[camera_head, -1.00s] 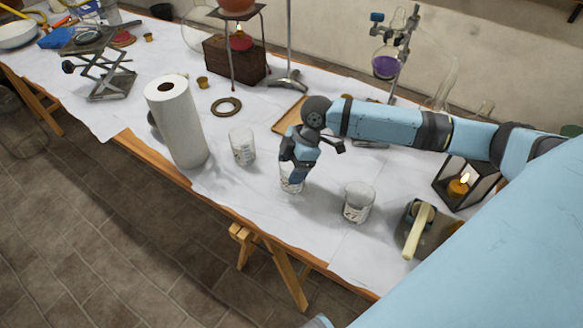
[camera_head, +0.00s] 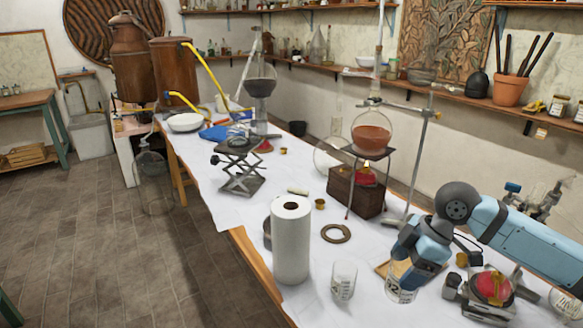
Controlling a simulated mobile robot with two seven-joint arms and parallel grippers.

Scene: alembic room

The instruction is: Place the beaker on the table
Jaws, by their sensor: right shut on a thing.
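A clear glass beaker with white markings (camera_head: 398,294) is in my right gripper (camera_head: 404,284), near the bottom edge of the head view. The gripper points down and is shut on it, hiding its upper part. I cannot tell whether the beaker's base touches the white-covered table (camera_head: 316,304). A second, similar beaker (camera_head: 343,281) stands upright on the table to the left, apart from the gripper. My left gripper is out of view.
A paper towel roll (camera_head: 291,245) stands near the table's front edge. A shallow wooden tray (camera_head: 382,268) lies behind the gripper. A red-topped device (camera_head: 492,287) is to the right. A flask (camera_head: 371,135) sits above a brick block.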

